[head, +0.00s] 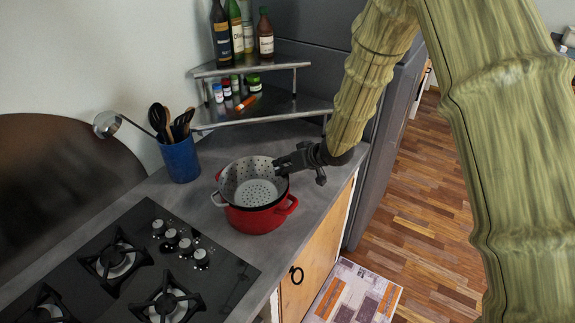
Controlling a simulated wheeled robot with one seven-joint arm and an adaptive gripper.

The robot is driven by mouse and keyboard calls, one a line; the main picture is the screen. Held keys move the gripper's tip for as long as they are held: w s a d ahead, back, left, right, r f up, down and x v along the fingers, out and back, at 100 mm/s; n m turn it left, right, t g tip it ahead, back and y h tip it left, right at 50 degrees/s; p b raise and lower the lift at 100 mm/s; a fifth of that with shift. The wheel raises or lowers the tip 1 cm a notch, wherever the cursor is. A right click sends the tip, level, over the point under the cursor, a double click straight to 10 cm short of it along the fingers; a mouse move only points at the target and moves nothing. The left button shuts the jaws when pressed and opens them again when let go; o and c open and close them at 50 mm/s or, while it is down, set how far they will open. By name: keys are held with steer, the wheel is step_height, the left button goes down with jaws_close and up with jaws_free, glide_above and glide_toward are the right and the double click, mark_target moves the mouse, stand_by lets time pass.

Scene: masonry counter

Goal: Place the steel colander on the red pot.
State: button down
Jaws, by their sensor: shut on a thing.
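The steel colander (256,191) is a grey bowl full of small holes. My gripper (284,167) reaches in from the right and is shut on the colander's right rim. The fingertips are small and partly hidden against the rim. I cannot tell whether the colander rests fully on the pot.
A black gas stove (130,265) is at the lower left. A blue utensil holder (181,160) with a ladle stands behind it. A corner shelf (262,110) with bottles and small jars is at the back. A grey fridge (385,150) stands right of the counter.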

steer(key=shift+f, duration=0.1)
steer(key=c, duration=0.9)
jaws_free()
steer(key=b+v, duration=0.2)
steer(key=v, duration=1)
steer(key=shift+r, duration=0.45)
steer(key=shift+d, duration=0.1)
